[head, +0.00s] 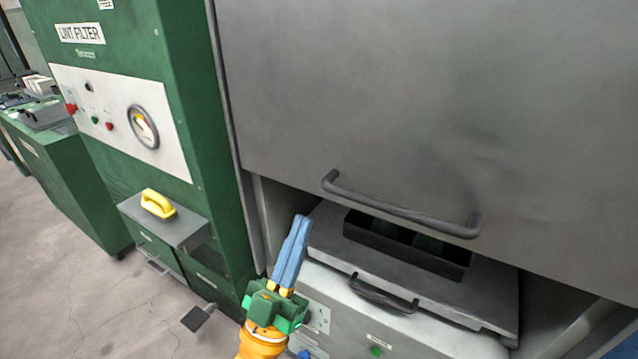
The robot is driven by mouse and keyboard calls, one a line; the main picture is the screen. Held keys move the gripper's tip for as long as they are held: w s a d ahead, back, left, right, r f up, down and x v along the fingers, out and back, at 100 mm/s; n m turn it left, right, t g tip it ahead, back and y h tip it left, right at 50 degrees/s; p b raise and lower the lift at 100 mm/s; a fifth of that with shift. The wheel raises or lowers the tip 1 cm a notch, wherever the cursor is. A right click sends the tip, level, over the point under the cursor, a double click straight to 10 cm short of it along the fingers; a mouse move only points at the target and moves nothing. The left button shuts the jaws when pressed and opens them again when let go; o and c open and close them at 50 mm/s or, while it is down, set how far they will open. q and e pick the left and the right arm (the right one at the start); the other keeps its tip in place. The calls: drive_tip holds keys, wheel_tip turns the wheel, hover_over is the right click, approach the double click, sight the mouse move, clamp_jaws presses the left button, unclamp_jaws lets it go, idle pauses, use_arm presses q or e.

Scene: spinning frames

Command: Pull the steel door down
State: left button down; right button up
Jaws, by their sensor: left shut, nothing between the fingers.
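The steel door (390,90) is a large grey panel filling the upper right of the head view. It hangs partly raised, with an open gap below its lower edge. A dark bar handle (400,208) runs along the door near that edge. My left gripper (299,222) has blue fingers, shut and empty, pointing up. In the picture its tips lie below and left of the handle's left end, apart from it, in front of the opening. My right gripper is not in view.
Below the door, a grey lid or shelf (325,238) carries a dark divided tray (370,240), with a second handle (382,295) at its front.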

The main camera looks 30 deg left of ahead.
sight(325, 190)
use_arm(q)
drive_tip(key=w+r+p, duration=0.1)
drive_tip(key=w, duration=0.1)
drive_tip(key=w+r+p, duration=0.1)
drive_tip(key=w+p, duration=0.1)
drive_tip(key=w+r+p, duration=0.1)
drive_tip(key=w, duration=0.1)
drive_tip(key=shift+w+d+r, duration=0.3)
drive_tip(key=shift+w+r, duration=0.05)
drive_tip(key=shift+w, duration=0.05)
drive_tip(key=shift+f, duration=0.4)
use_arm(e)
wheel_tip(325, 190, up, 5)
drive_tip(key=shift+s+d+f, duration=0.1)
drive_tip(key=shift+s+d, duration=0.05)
use_arm(q)
drive_tip(key=shift+f, duration=0.1)
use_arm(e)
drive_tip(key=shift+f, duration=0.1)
